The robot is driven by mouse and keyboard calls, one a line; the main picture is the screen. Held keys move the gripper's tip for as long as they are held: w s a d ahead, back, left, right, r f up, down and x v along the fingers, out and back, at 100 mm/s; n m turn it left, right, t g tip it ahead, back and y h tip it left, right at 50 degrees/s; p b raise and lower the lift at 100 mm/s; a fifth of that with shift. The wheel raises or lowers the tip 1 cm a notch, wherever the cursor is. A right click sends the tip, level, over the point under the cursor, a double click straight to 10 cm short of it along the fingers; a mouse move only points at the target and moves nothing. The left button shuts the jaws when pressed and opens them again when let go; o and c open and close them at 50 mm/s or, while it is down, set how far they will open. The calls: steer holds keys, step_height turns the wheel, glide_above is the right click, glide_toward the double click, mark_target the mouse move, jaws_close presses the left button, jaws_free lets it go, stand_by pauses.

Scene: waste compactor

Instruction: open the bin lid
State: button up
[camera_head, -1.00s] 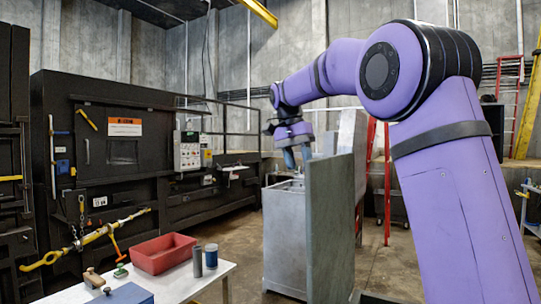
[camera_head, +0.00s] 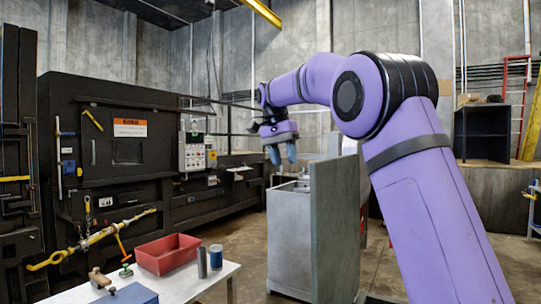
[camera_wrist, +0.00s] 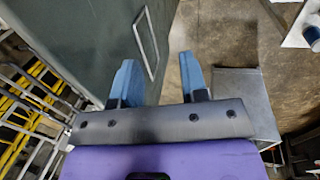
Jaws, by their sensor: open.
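The grey metal bin (camera_head: 290,240) stands on the floor in the middle of the head view. A tall grey-green panel (camera_head: 335,230) stands upright along its right side and rises above its rim. I cannot tell whether this panel is the lid. It also shows in the wrist view (camera_wrist: 75,35), with a thin metal handle (camera_wrist: 147,45) on its face. My gripper (camera_head: 281,160) is above the bin, its blue fingers pointing down, apart and empty. In the wrist view my gripper (camera_wrist: 158,75) has its fingers clear of the handle, which lies beyond and between them.
A white table (camera_head: 190,285) at front left holds a red tray (camera_head: 167,254), a blue box (camera_head: 128,294) and cylinders. A large black compactor (camera_head: 120,170) lines the left wall. Concrete floor lies open right of the panel.

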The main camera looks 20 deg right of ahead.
steer(key=shift+w+a+r, duration=0.2)
steer(key=shift+w+a, duration=0.45)
steer(key=shift+w, duration=0.25)
steer(key=shift+w+a+r, duration=0.2)
steer(key=shift+w+a, duration=0.4)
steer(key=shift+w, duration=0.25)
